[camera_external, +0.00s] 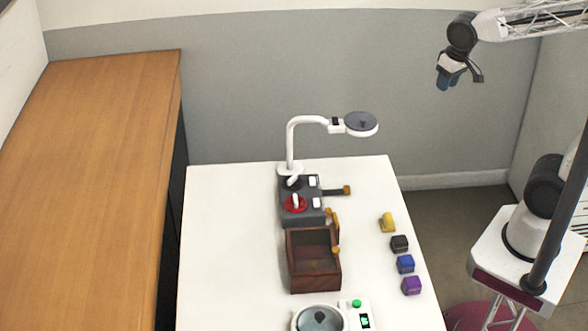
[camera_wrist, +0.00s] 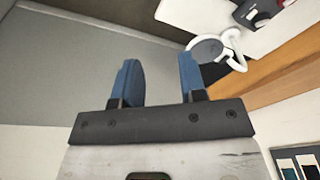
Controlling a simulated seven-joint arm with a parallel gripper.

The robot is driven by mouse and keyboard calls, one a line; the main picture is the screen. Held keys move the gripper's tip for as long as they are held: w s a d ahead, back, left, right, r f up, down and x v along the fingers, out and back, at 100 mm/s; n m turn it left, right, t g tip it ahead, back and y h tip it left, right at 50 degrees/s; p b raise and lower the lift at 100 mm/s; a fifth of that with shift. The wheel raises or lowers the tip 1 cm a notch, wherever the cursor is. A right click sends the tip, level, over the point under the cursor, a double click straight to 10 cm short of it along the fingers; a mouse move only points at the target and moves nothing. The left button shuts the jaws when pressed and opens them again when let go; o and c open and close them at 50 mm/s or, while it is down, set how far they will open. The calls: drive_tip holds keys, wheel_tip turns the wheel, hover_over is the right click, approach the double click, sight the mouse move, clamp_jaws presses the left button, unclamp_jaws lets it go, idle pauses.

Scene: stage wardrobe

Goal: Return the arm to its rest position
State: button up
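My gripper (camera_external: 452,80) is raised high at the upper right, clear of the white table (camera_external: 225,225) and apart from everything on it. In the wrist view my gripper (camera_wrist: 160,75) shows two blue fingers with a wide gap and nothing between them. The arm comes in from the right edge of the external view.
On the table stand a white lamp (camera_external: 292,145), a dark control box (camera_external: 288,215), an open wooden box (camera_external: 290,262), and a yellow piece (camera_external: 388,222) beside black (camera_external: 400,244), blue (camera_external: 405,263) and purple (camera_external: 412,285) blocks. A wooden counter (camera_external: 95,190) is at left.

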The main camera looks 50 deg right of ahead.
drive_tip(key=s+d+n, duration=0.1)
drive_tip(key=s+d, duration=0.3)
drive_tip(key=s, duration=0.5)
drive_tip(key=shift+s+d+f+n, duration=0.25)
drive_tip(key=shift+n, duration=0.15)
